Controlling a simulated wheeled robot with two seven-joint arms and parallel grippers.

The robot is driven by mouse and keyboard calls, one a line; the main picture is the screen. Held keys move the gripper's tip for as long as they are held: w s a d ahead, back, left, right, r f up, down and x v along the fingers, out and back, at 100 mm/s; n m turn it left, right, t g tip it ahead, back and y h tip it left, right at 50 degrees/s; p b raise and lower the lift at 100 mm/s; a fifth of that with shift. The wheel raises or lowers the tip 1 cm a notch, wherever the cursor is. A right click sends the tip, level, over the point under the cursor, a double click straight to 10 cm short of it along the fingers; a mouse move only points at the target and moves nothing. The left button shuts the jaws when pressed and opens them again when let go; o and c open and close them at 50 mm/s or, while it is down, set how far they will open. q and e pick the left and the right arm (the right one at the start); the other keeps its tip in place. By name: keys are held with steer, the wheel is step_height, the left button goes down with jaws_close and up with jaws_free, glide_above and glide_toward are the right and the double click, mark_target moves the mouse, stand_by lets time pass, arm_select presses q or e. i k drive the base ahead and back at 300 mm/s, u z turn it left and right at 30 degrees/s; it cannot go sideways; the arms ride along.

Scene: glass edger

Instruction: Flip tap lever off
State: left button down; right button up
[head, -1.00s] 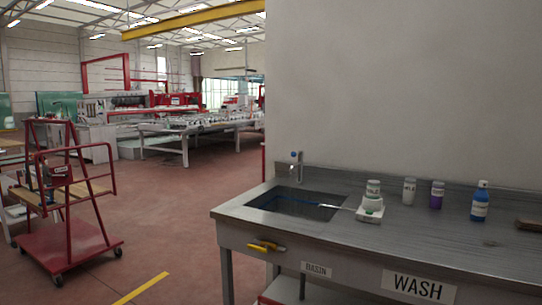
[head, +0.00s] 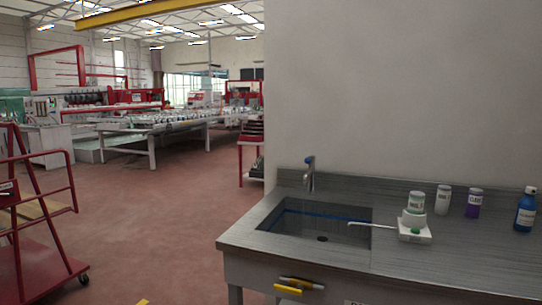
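The tap (head: 311,176) stands at the back edge of the sink basin (head: 319,237), against the wall, with a small blue mark at its top. A yellow lever handle (head: 290,289) sits on the front face of the counter below the basin; it lies roughly level. I cannot tell from here whether either is on or off. No water stream is visible. Neither of my grippers is in view.
The grey counter (head: 456,259) carries a white scale-like device with a jar (head: 416,203), a white-lidded jar (head: 443,199), a purple jar (head: 473,204) and a blue bottle (head: 525,209). A red trolley (head: 40,240) stands at left. The floor between is clear.

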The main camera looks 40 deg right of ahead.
mark_target(307, 160)
steer(key=i, duration=0.95)
steer(key=z, duration=2.8)
